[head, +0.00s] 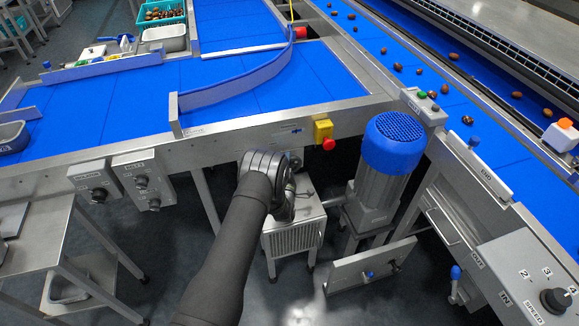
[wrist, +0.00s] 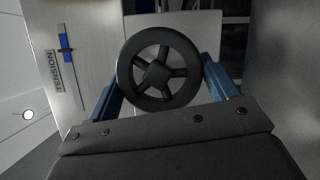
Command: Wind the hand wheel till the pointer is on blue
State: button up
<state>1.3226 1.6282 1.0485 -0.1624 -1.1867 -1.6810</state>
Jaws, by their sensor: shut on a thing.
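In the wrist view a black spoked hand wheel (wrist: 158,70) sits between the two blue fingers of my gripper (wrist: 163,76). The fingers are shut on its rim from both sides. Left of the wheel is a tension scale (wrist: 65,42) with a blue band and a label reading TENSION (wrist: 55,68), turned sideways. A small mark crosses the scale at the blue part, but it is too small to tell exactly where the pointer stands. In the head view my arm reaches under the belt frame, and the gripper and wheel are hidden.
A yellow box with a red button (head: 324,134) is on the frame above my arm. A blue-capped motor (head: 394,143) stands close to the right. A grey ribbed box (head: 293,235) is below. Control boxes (head: 143,178) are to the left.

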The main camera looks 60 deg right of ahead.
jog(key=o, duration=1)
jog(key=shift+c, duration=0.2)
jog(key=shift+a, duration=0.1)
jog(key=v, duration=1.7)
jog(key=shift+a, duration=0.15)
jog(key=x, duration=1.7)
jog(key=shift+d, duration=0.3)
jog(key=shift+a, duration=0.1)
